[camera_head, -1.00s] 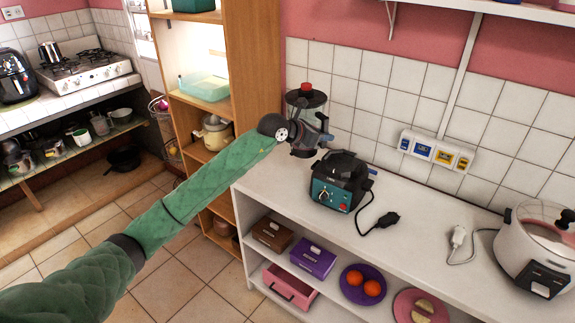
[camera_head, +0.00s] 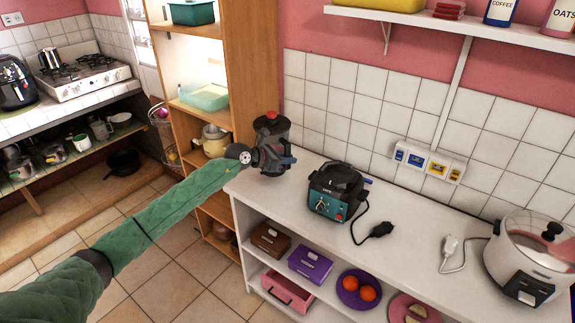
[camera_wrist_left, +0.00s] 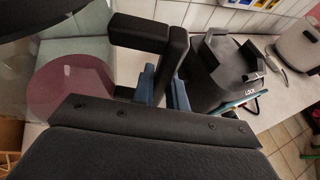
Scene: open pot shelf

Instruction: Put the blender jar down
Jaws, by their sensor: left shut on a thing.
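My left gripper (camera_head: 278,158) is shut on the blender jar (camera_head: 281,130), a dark see-through jar with a red cap, at the left end of the white counter (camera_head: 420,225). The gripper and wrist cover its lower part, so I cannot tell whether it touches the counter. The teal and black blender base (camera_head: 335,192) stands apart, right of the jar. My right gripper is out of view.
A wooden shelf unit (camera_head: 255,75) stands close behind and left of the jar. A black plug (camera_head: 381,230) and cord lie right of the base. A white rice cooker (camera_head: 530,255) is at the far right. Bare counter lies between jar and base.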

